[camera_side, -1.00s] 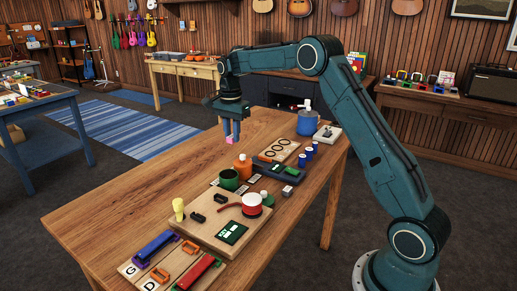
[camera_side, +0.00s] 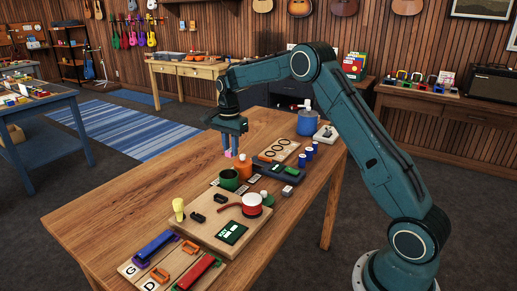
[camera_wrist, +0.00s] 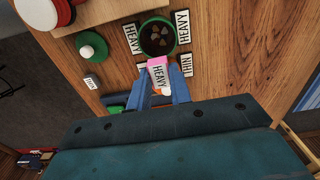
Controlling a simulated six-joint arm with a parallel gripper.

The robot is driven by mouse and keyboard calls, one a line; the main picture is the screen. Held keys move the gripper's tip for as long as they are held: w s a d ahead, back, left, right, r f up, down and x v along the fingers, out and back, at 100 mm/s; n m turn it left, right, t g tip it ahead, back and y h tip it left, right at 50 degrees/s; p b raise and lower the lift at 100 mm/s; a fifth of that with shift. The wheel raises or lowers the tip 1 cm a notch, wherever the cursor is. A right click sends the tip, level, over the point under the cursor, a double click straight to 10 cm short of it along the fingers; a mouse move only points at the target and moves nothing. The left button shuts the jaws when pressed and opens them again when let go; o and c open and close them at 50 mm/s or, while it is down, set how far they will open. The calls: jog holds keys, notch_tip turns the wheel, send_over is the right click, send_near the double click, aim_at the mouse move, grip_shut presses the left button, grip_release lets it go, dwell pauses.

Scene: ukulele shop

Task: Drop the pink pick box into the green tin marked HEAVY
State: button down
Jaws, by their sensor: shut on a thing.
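My gripper (camera_side: 230,146) is shut on the pink pick box (camera_side: 228,154), which hangs from the fingertips above the table. The green tin (camera_side: 229,180) stands just below the box in the side view. In the wrist view the open tin (camera_wrist: 174,49) lies just beyond the box, with dark contents inside. The box is apart from the tin in height; the exact gap is hard to tell.
A wooden board (camera_side: 205,237) with a red-and-white drum-like pot (camera_side: 252,206) and a yellow-topped peg (camera_side: 179,208) lies in front. A dark tray (camera_side: 278,174) is to the right. The table's left part is clear.

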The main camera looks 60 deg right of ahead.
jog(key=shift+f, duration=0.6)
jog(key=c, duration=1.2)
grip_release()
jog(key=shift+r, duration=0.1)
jog(key=shift+r, duration=6.8)
